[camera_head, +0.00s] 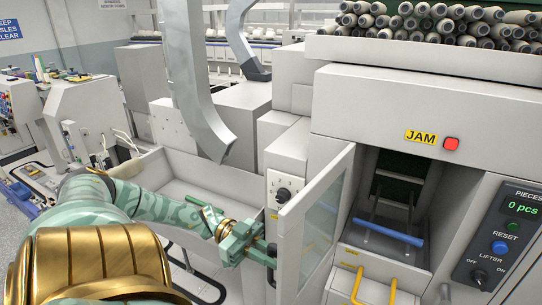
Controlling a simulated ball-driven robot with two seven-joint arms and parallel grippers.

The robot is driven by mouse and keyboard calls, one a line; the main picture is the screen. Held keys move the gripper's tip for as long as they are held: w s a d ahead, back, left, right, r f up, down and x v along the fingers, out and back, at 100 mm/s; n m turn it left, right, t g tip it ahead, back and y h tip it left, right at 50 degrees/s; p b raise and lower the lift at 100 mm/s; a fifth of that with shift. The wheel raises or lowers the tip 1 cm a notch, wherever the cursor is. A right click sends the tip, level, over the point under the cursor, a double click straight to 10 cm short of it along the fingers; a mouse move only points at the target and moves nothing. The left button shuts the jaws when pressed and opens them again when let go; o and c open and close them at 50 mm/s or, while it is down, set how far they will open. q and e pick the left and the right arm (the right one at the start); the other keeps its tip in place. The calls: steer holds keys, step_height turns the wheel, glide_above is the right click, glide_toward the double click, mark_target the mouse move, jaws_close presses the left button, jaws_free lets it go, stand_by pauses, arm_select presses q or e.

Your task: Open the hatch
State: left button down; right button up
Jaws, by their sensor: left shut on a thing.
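The hatch (318,222) is a pale framed door with a clear pane. It stands swung out to the left of the machine opening, so the dark recess (392,185) behind it shows. A dark handle (271,251) sits at the door's outer left edge, mostly hidden by my gripper. My left gripper (266,256) is green and shut on the hatch handle. My left arm comes in from the lower left. My right gripper is not in view.
A blue bar-like piece (388,231) lies across the opening above yellow handles (375,287). A JAM label with a red lamp (451,144) is above. A control panel (500,245) reads 0 pcs.

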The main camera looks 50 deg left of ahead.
arm_select(q)
steer(key=shift+a, duration=0.3)
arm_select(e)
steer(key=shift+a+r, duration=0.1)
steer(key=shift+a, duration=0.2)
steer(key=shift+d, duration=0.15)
arm_select(q)
steer(key=c, duration=1.5)
jaws_free()
